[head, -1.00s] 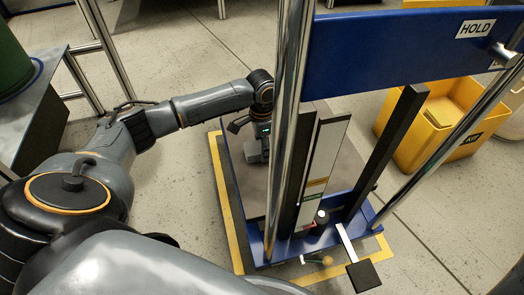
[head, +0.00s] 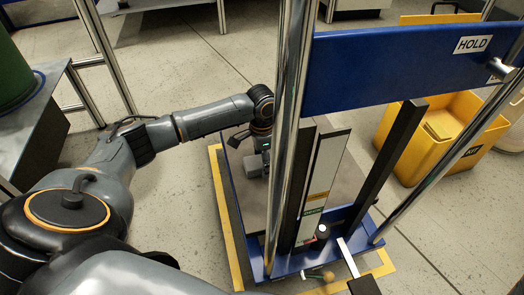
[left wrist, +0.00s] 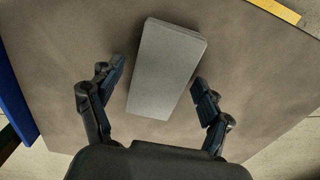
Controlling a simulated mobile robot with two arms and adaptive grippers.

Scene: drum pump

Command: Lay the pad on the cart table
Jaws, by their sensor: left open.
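The pad (left wrist: 167,68) is a light grey flat block, lying on the brownish-grey cart table (left wrist: 260,80), slightly turned in the left wrist view. In the head view the pad (head: 253,166) shows partly, just below my left gripper, on the cart table (head: 254,198). My left gripper (left wrist: 160,90) is open, with one dark finger on each side of the pad's near half. I see gaps between both fingers and the pad. My right gripper is not in view.
Shiny upright posts and a blue crossbeam (head: 400,62) marked HOLD stand in front of the cart table. A yellow bin (head: 425,150) is to the right. A green drum (head: 12,75) stands at the left. Yellow floor tape (head: 222,200) borders the cart.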

